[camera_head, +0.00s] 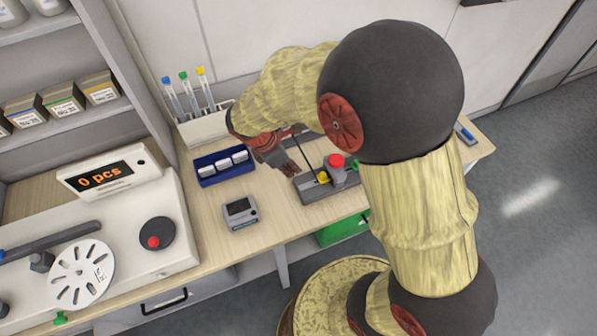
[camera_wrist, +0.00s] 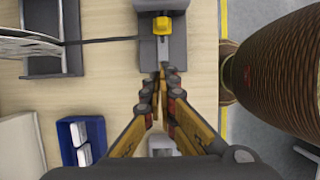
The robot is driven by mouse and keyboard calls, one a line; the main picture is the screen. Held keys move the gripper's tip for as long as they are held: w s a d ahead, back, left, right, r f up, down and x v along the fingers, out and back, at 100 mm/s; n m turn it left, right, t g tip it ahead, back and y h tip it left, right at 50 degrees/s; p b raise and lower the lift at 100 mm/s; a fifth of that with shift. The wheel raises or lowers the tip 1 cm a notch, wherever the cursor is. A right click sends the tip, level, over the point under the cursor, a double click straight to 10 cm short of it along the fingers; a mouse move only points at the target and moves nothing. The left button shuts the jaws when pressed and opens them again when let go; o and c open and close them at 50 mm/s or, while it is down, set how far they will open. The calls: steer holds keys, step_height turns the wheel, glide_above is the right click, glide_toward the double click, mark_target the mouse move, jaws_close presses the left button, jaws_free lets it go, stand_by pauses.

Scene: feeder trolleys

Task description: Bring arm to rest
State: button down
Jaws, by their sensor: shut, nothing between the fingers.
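My arm reaches over the wooden table (camera_head: 260,214) from the right in the head view. My gripper (camera_head: 289,168) hangs above the table, between the blue tray and the grey device. In the wrist view my gripper (camera_wrist: 162,72) is shut, its fingertips together with nothing between them. The grey device (camera_head: 315,188) with a red knob (camera_head: 336,161) and a yellow part (camera_head: 323,177) lies just beyond the fingertips. Its yellow part also shows in the wrist view (camera_wrist: 162,25). I cannot tell how high the fingertips are above it.
A blue tray (camera_head: 210,180) with white blocks, a small grey meter (camera_head: 240,212) and a pen holder (camera_head: 205,127) stand near my gripper. A counting machine (camera_head: 185,235) with a display (camera_head: 105,178) fills the left. A green bin (camera_head: 342,231) is under the table. Floor is open at right.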

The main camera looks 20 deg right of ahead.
steer(key=shift+v, duration=1.25)
steer(key=s+r+m+t+y+b, duration=0.3)
steer(key=s+r+m+t+y, duration=0.1)
steer(key=s+r+m, duration=1.1)
step_height(320, 180, up, 2)
steer(key=d+m+t, duration=0.1)
steer(key=m, duration=0.2)
steer(key=shift+s+t, duration=0.3)
steer(key=shift+s, duration=0.05)
steer(key=shift+r, duration=0.1)
